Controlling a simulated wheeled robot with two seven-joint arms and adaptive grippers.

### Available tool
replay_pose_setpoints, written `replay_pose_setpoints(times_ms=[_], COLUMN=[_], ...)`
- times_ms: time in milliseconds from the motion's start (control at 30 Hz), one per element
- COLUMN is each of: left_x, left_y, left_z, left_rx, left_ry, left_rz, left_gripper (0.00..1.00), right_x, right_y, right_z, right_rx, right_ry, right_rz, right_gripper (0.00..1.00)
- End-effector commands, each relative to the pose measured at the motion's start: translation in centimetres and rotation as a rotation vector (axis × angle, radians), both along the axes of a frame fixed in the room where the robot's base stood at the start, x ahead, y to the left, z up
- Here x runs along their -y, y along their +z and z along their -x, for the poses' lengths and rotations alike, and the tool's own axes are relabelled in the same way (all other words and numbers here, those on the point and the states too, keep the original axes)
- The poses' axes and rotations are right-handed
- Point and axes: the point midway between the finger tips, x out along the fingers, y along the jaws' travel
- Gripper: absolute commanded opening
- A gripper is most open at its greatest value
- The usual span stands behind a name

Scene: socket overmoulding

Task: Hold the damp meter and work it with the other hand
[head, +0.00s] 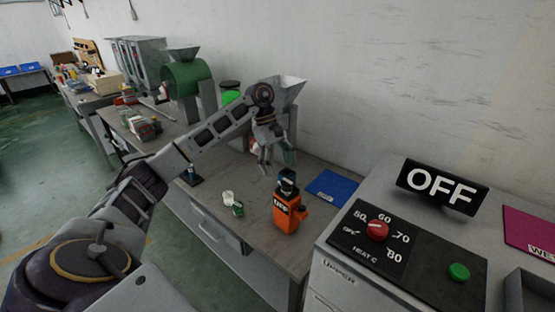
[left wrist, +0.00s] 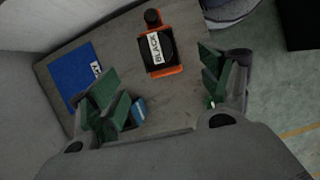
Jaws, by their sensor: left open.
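An orange device (head: 288,215) with a dark upper part and a pale label stands on the bench; I take it for the damp meter but cannot be sure. In the left wrist view an orange-edged thing (left wrist: 163,71) has a dark round part and a white tag reading BLACK. My left gripper (head: 276,165) is open above and behind the orange device, apart from it. Its green-padded fingers (left wrist: 165,100) are spread in the left wrist view, with a small blue thing (left wrist: 138,111) beside the left finger. My right gripper is not in view.
A blue sheet (head: 332,186) lies behind. Small white (head: 228,197) and green (head: 238,209) pieces lie left of the device. A heater cabinet with a red knob (head: 377,231) and OFF sign (head: 441,187) stands right. A hopper (head: 283,90) and green machine (head: 187,78) stand along the wall.

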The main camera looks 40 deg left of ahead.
Motion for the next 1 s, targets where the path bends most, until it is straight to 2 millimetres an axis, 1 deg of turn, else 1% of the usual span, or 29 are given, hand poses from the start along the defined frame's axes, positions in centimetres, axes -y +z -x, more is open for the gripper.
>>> replay_pose_setpoints(times_ms=[100,267,367,733,867,1000], left_x=[0.5,1.2,1.6,3.2,3.7,4.1], left_y=[-1.2,-2.8,-3.9,-7.8,-9.0,-9.9], left_z=[0.1,0.3,0.3,0.7,0.7,0.8], left_rx=[-0.002,-0.002,-0.002,-0.002,-0.001,-0.001], left_ry=[-0.001,-0.001,-0.001,-0.001,0.0,0.0], left_rz=[0.002,0.001,0.001,0.002,0.001,0.001], left_gripper=[0.79,0.79,0.79,0.79,0.79,0.79], right_x=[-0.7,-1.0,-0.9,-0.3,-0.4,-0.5], right_y=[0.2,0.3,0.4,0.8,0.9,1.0], right_z=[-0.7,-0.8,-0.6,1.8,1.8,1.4], right_rx=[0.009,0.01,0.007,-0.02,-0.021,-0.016], right_ry=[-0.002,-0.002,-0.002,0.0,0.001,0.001], right_rz=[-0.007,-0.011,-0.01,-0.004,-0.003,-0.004], right_gripper=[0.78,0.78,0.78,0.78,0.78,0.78])
